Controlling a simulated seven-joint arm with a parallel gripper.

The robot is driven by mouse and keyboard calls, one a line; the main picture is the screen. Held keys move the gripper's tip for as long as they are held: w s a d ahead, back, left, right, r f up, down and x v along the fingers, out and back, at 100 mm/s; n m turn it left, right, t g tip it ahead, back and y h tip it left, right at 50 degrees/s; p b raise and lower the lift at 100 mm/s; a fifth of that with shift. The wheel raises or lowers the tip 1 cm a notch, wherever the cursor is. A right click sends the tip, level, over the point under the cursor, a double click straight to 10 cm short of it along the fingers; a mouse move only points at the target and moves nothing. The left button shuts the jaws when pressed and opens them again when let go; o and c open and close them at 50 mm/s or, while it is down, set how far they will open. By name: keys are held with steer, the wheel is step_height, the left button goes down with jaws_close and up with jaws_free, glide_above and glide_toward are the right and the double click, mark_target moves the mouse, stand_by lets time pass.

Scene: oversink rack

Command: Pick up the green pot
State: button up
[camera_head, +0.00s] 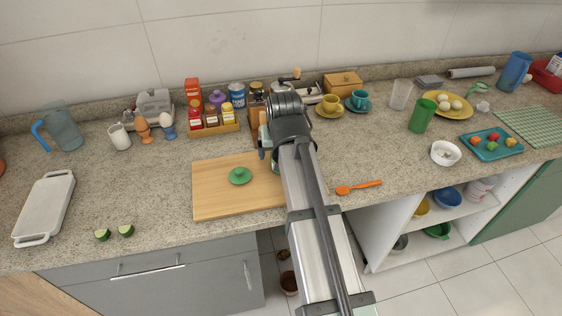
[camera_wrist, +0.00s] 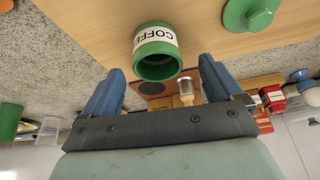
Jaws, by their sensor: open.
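The green pot (camera_wrist: 156,42) has a white band lettered as coffee and stands uncovered on the wooden cutting board, its dark open mouth showing in the wrist view. Its green lid (camera_head: 239,176) lies apart on the board, and it also shows in the wrist view (camera_wrist: 236,18). My gripper (camera_wrist: 161,70) is open, with its two blue fingers to either side of the pot's mouth in the wrist view and nothing gripped. Whether the fingers touch the pot cannot be told. In the head view my arm hides most of the pot (camera_head: 276,166).
The cutting board (camera_head: 215,202) lies left of my arm. A spice tray (camera_head: 215,130) and jars stand behind it. An orange spoon (camera_head: 358,187) lies to the right. Cut green pieces (camera_head: 102,235) lie near the front edge.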

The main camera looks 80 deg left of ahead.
steer(key=x, duration=0.4)
steer(key=shift+w+d+f, duration=0.15)
steer(key=c, duration=1.2)
